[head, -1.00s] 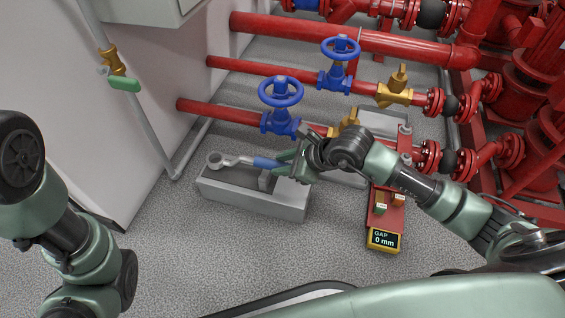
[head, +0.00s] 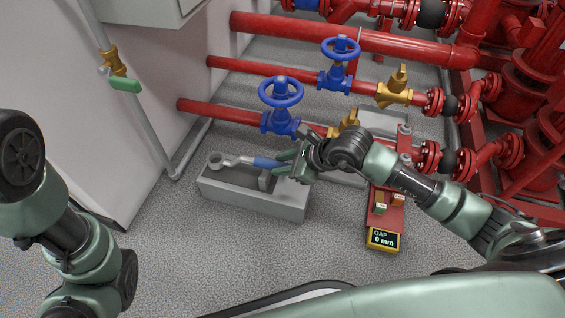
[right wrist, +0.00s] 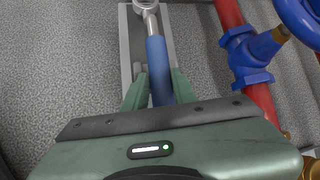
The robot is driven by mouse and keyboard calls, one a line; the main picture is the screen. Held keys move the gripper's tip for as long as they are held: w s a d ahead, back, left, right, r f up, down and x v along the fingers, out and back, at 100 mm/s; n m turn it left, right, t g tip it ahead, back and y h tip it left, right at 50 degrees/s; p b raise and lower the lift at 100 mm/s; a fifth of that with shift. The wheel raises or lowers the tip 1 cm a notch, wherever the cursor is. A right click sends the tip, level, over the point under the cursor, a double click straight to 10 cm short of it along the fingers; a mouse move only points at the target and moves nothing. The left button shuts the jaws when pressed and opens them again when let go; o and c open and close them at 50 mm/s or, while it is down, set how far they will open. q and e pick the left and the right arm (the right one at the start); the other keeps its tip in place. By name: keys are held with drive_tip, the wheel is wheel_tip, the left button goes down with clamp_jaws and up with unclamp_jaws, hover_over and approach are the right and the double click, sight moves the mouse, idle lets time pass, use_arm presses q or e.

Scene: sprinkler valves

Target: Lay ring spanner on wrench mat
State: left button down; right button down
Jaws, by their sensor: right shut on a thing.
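The ring spanner (head: 236,161) has a grey metal ring end and a blue handle. My right gripper (head: 284,163) is shut on the blue handle, and the ring end points left. In the right wrist view the handle (right wrist: 158,70) lies between the two green fingers (right wrist: 158,92), with the ring at the top edge. The spanner is over a long grey tray (head: 255,203) on the floor; I cannot tell whether it touches it. I cannot make out a separate wrench mat. My left arm shows at the left, but its gripper is out of view.
Red pipes with blue handwheel valves (head: 281,92) and brass valves (head: 395,88) run behind the tray. A red stand with a yellow display (head: 384,239) reading "GAP 0 mm" is to the right. A white cabinet (head: 110,170) stands left. Floor in front is clear.

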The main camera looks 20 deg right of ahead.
drive_tip(key=shift+f+b, duration=0.9)
drive_tip(key=shift+f, duration=0.25)
drive_tip(key=c, duration=1.1)
unclamp_jaws()
drive_tip(key=shift+o, duration=0.2)
drive_tip(key=shift+f, duration=0.15)
drive_tip(key=shift+s+d+r+p, duration=0.25)
drive_tip(key=shift+r+p, duration=0.2)
drive_tip(key=p+v, duration=0.4)
drive_tip(key=v, duration=0.3)
drive_tip(key=shift+a, duration=0.1)
